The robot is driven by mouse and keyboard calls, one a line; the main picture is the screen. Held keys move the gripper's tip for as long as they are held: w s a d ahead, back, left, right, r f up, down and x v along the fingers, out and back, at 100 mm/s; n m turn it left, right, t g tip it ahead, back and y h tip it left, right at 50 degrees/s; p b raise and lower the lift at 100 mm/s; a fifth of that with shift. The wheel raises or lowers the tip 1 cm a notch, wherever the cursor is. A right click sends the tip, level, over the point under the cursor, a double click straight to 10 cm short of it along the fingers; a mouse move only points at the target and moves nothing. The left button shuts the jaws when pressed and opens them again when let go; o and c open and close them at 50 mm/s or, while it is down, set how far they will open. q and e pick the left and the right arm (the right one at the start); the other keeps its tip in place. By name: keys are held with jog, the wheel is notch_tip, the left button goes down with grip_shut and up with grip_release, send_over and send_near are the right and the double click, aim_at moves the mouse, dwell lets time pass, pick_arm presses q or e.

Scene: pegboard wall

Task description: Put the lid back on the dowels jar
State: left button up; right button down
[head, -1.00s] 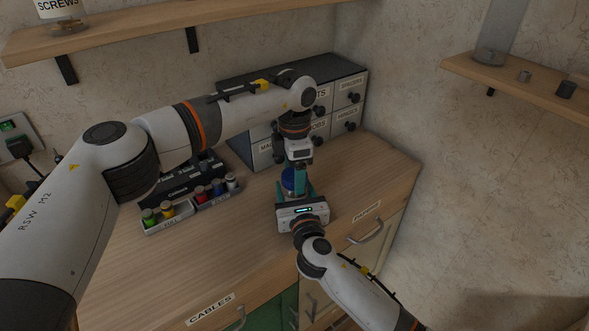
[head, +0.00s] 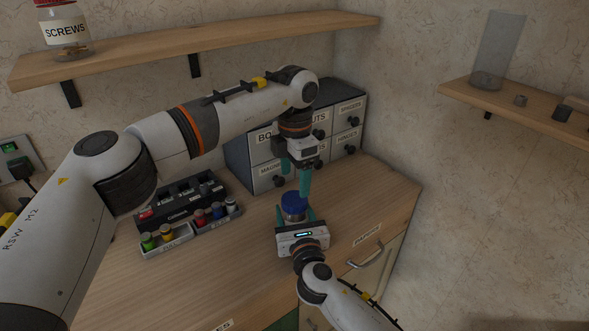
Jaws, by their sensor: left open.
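A small jar (head: 296,217) stands near the right end of the wooden workbench, with a blue lid (head: 294,201) on its top. I cannot read a label on it, and its lower part is hidden by my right gripper. My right gripper (head: 295,214) comes from the front, its teal fingers on both sides of the jar and shut on it. My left gripper (head: 297,188) is pointing down just above the lid, open and empty, its teal fingertips near the lid's top. Whether the lid is fully seated I cannot tell.
A drawer cabinet (head: 265,155) stands behind the jar. A tray of coloured bottles (head: 187,233) and a black case (head: 175,200) lie to the left. A wall shelf holds a screws jar (head: 65,38); a right shelf (head: 530,105) holds a tall glass (head: 497,52). The front left bench is clear.

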aim_at(294, 199)
pick_arm(q)
notch_tip(294, 199, up, 2)
jog(key=n, duration=0.6)
jog(key=shift+r, duration=0.2)
jog(key=shift+f, duration=4)
jog(key=c, duration=1)
jog(key=o, duration=1.2)
jog(key=shift+c, duration=0.2)
